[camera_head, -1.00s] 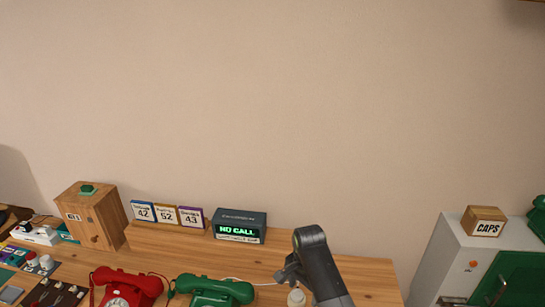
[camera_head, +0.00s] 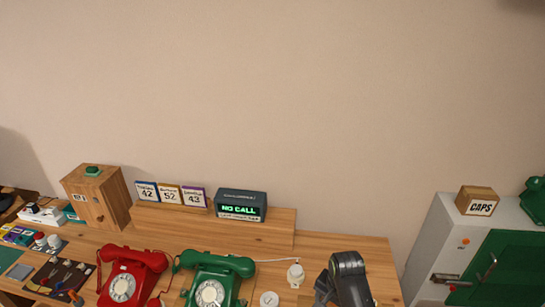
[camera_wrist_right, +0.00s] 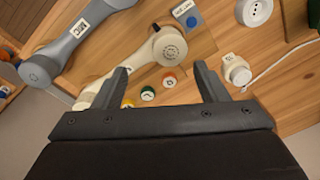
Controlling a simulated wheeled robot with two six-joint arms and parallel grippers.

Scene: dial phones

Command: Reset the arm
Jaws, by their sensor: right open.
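My right arm's gripper shows in the head view (camera_head: 325,288) at the front right of the wooden desk (camera_head: 345,245), partly cut off by the bottom edge. In the right wrist view, my right gripper (camera_wrist_right: 160,67) has its two fingers spread wide. A cream handset (camera_wrist_right: 170,50) lies beyond the fingers and shows partly between them, apparently not held. My left gripper is not in view. A red dial phone (camera_head: 124,285) and a green dial phone (camera_head: 212,292) sit on the desk left of my right arm.
A "NO CALL" display (camera_head: 240,206) and three number cards stand on the raised back shelf. A wooden box (camera_head: 97,200) is at left. A white and green cabinet (camera_head: 430,240) stands at right. A blue-grey handset (camera_wrist_right: 80,35) and a white plug (camera_wrist_right: 236,70) show in the wrist view.

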